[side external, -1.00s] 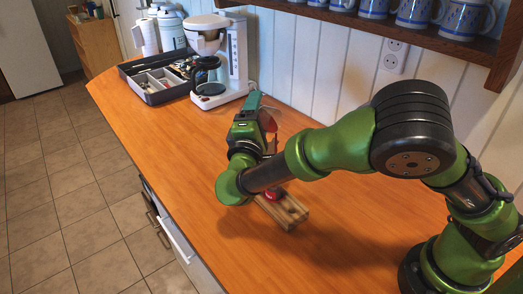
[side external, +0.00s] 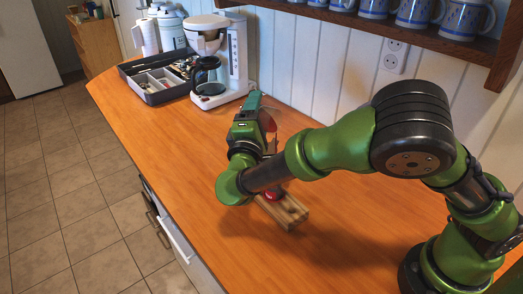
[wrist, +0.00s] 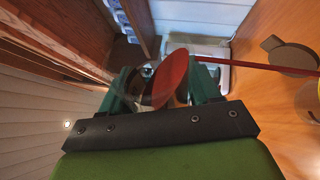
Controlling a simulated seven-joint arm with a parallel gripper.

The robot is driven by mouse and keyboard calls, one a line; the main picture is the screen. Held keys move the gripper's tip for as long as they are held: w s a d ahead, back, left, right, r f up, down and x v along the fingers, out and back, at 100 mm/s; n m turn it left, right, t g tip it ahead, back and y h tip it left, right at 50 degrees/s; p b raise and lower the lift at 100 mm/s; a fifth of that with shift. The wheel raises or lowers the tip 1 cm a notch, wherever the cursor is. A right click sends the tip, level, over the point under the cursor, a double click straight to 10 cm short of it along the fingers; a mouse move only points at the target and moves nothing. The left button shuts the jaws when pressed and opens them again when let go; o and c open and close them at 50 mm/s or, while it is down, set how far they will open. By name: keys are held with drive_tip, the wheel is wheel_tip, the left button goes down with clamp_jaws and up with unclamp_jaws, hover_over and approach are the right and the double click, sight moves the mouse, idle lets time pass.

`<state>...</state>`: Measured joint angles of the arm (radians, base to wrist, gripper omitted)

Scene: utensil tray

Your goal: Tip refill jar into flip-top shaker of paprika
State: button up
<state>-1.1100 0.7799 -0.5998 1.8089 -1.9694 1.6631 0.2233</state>
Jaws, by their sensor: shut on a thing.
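My gripper (wrist: 165,85) has its green fingers shut around a clear, glassy vessel (wrist: 135,95), which looks like the refill jar, tipped on its side. A red disc (wrist: 170,78) shows at it, and a thin straight red streak (wrist: 255,65) runs from it to the right; I cannot tell whether that is powder or solid. In the side view the red patch (side external: 267,120) shows just right of the fingers (side external: 248,105), above the counter. A red round top (side external: 273,195), perhaps the shaker's, shows at a wooden block (side external: 290,213), partly hidden by my arm.
A coffee maker (side external: 237,60) with a glass carafe and a dark utensil tray (side external: 160,97) stand at the far end of the counter (side external: 190,150). A shelf (side external: 400,28) with several blue mugs hangs on the wall. A yellow object (wrist: 311,97), unclear, is cut off at the wrist view's right edge.

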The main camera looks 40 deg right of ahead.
drive_tip(key=shift+s+d+r+m+h, duration=0.15)
drive_tip(key=shift+r+m+h, duration=0.15)
drive_tip(key=shift+m, duration=0.35)
drive_tip(key=shift+s+a+r+m+h, duration=0.1)
drive_tip(key=shift+s+r+m+h, duration=0.15)
drive_tip(key=shift+m, duration=0.4)
idle(4.8)
drive_tip(key=shift+w, duration=0.1)
idle(0.6)
drive_tip(key=f+n+y, duration=0.1)
drive_tip(key=n, duration=0.1)
drive_tip(key=w+f+n+y, duration=0.1)
drive_tip(key=n, duration=0.1)
drive_tip(key=shift+n, duration=0.3)
drive_tip(key=shift+f, duration=0.1)
wheel_tip(320, 180, down, 2)
drive_tip(key=n+g+y, duration=0.1)
drive_tip(key=n+y, duration=0.1)
drive_tip(key=n, duration=0.1)
drive_tip(key=shift+w+n, duration=0.15)
drive_tip(key=shift+n, duration=0.25)
drive_tip(key=shift+f, duration=0.1)
